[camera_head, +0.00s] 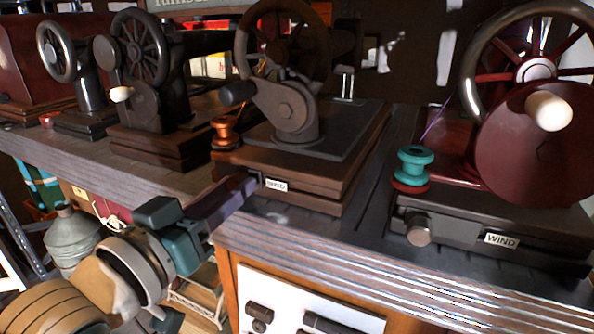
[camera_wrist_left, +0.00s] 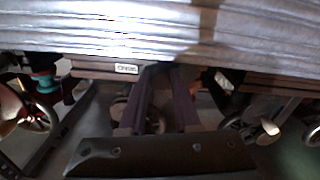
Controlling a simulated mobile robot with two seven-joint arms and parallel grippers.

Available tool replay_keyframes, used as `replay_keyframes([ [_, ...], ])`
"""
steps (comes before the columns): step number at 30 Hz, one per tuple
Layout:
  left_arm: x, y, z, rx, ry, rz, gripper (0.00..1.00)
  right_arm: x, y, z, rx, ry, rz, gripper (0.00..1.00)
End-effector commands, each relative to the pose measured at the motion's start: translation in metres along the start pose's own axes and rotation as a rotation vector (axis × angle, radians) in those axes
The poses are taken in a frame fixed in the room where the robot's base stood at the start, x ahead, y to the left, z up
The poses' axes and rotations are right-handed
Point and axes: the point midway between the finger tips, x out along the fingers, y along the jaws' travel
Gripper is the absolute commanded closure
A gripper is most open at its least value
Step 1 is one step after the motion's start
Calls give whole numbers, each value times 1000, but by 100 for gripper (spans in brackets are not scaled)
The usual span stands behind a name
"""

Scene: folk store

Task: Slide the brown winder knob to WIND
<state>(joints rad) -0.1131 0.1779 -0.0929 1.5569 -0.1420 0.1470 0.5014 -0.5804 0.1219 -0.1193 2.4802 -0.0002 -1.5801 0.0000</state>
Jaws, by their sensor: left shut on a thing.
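The brown winder stands on a wooden base (camera_head: 325,180) in the middle of the bench, with a copper-coloured spool (camera_head: 224,132) on its left. A white WIND label (camera_head: 276,184) sits on the base's front face; it also shows upside down in the left wrist view (camera_wrist_left: 126,68). My left gripper (camera_head: 249,187) is shut at the front of this base, just left of the label. In the left wrist view its two purple fingers (camera_wrist_left: 160,80) meet the base front, with a dark shape between their tips. The winder knob is mostly hidden by the fingers. My right gripper is not in view.
A dark red winder (camera_head: 540,140) with a teal spool (camera_head: 414,160), its own knob (camera_head: 418,230) and WIND label (camera_head: 501,240) stands to the right. A black machine (camera_head: 150,100) stands to the left. The grey bench edge (camera_head: 330,253) runs below the bases.

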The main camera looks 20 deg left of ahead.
Motion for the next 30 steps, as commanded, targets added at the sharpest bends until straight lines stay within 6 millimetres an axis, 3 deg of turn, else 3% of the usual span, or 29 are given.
replay_keyframes([
  [1, 0, 5, -1, -1, 4, 11, 67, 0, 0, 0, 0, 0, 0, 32],
  [9, 0, 4, 0, -1, 3, 8, 39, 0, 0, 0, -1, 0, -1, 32],
  [17, -2, 3, 0, -1, 2, 6, 39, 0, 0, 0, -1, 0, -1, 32],
  [22, -21, 2, 1, -1, -1, 6, 39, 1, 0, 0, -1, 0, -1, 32],
  [30, -72, 2, 2, -2, -1, 7, 39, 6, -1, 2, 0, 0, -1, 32],
])
